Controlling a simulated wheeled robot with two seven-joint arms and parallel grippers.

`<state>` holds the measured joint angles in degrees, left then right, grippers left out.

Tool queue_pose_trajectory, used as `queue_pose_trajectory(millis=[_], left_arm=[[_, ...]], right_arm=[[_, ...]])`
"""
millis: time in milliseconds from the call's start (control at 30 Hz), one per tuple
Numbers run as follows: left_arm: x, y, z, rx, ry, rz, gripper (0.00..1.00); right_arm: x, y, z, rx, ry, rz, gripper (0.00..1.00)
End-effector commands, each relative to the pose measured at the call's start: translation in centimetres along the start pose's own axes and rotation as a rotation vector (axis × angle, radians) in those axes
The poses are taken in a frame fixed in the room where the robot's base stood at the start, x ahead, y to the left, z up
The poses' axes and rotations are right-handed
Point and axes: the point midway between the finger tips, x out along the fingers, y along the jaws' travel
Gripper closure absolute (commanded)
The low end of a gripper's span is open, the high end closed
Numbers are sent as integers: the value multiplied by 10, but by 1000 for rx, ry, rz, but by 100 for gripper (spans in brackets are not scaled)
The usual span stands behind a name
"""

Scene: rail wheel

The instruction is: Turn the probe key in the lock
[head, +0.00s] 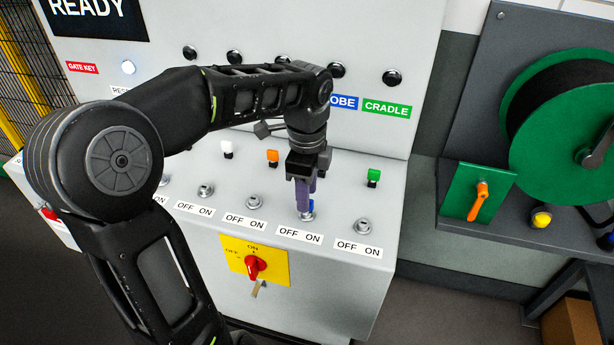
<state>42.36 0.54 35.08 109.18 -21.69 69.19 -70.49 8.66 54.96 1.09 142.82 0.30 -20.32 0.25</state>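The sloped grey console (345,270) carries a row of key locks with OFF and ON labels. The blue probe key (310,207) stands in the lock below the blue label (345,102), which is partly hidden and reads "OBE". My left gripper (305,205) points down over this lock, its purple fingertips at the key's head. The fingers overlap in this view and cover most of the key, so I cannot tell whether they press on it. The key's turn angle is hidden too. My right gripper is not in view.
White (227,148), orange (272,156) and green (374,176) key heads stand behind the lock row. A red rotary switch (254,265) on a yellow plate is on the console's front. A green cable reel (545,150) and an orange handle (479,199) are at right.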

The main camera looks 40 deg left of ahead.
Motion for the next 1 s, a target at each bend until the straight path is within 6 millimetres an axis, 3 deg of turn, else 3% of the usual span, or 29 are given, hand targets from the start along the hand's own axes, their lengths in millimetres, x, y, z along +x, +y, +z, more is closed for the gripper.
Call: queue_pose_trajectory(millis=[200, 533, 1000], left_arm=[[23, 0, 0, 0, 0, 2, 61], [27, 0, 0, 0, 0, -1, 61], [26, 0, 0, 0, 0, -1, 99]], right_arm=[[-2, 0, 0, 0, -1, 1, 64], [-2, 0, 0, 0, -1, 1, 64], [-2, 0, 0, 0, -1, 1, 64]])
